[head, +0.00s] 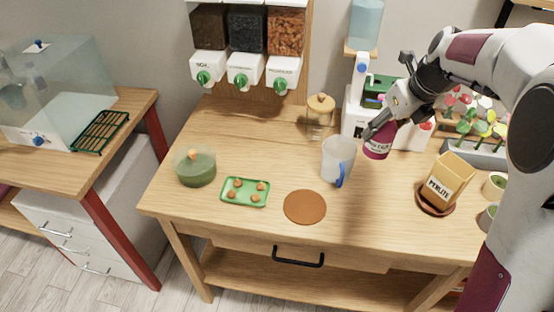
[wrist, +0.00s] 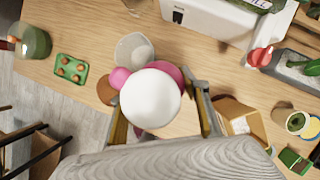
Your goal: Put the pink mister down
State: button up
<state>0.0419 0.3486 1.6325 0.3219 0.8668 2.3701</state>
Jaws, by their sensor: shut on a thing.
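The pink mister (head: 378,145) has a dark label band. My gripper (head: 385,122) is shut on it and holds it tilted, to the right of the clear jug, seemingly above the table (head: 255,135). In the wrist view the mister's white round top (wrist: 150,98) sits between the fingers (wrist: 163,110), with pink parts (wrist: 120,77) showing around it. The mister's lower end is hidden there.
The clear jug (head: 336,160) with a blue handle is close by. A brown round mat (head: 305,207) lies bare at the front. A green tray (head: 231,197), a green pot (head: 196,170) and a perlite carton (head: 450,176) stand around it.

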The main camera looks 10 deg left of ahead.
jog(key=w+a+f+n, duration=0.1)
jog(key=w+a, duration=0.1)
jog(key=a, duration=1.1)
jog(key=w+a+f+n, duration=0.1)
jog(key=w+a+f, duration=0.1)
jog(key=a, duration=1.1)
jog(key=shift+w+a+n+g, duration=0.25)
jog(key=shift+w+n+g, duration=0.05)
jog(key=shift+w, duration=0.2)
jog(key=shift+f, duration=2.45)
jog(key=shift+f, duration=2.5)
jog(key=shift+f, duration=0.1)
